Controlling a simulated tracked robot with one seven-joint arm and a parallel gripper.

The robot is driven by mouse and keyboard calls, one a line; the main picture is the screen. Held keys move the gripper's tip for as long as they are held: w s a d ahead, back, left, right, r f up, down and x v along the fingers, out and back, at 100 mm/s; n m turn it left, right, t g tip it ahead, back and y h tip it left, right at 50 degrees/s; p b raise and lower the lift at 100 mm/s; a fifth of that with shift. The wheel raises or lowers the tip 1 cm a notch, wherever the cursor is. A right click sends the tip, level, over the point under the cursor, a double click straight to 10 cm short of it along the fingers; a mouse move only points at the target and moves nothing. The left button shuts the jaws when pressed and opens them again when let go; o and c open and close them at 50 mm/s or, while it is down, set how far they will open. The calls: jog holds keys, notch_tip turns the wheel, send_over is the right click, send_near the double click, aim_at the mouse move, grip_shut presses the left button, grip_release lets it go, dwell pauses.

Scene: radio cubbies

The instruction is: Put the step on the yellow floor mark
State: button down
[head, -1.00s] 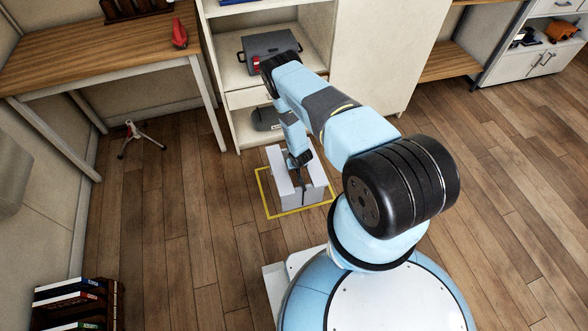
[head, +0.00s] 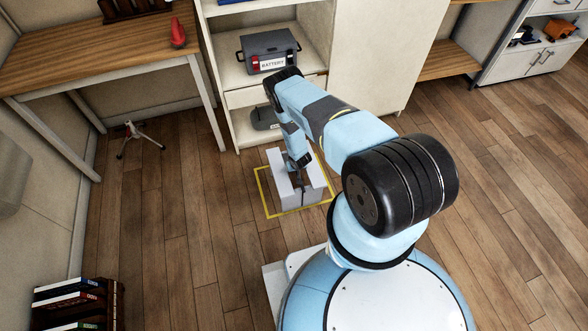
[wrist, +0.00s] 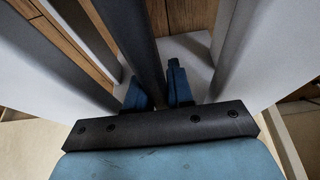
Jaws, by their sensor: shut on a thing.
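The step (head: 300,201) is a light grey and white block with pale planks on top and a dark bar along the gap between them. In the head view it stands inside the outline of the yellow floor mark (head: 264,193); whether its base touches the floor is hard to tell. My gripper (head: 301,180) reaches down into the gap of the step. In the wrist view my gripper's blue fingers (wrist: 157,88) are shut on the dark bar of the step (wrist: 133,42), with pale planks on both sides. The arm hides part of the mark's far side.
A shelf unit (head: 238,128) with a grey battery box (head: 270,53) stands just behind the mark. A wooden table (head: 110,52) and a small tripod (head: 138,137) are at the left. Books (head: 75,303) are at the lower left. The floor at the right is clear.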

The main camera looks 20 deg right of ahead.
jog(key=c, duration=1)
grip_release()
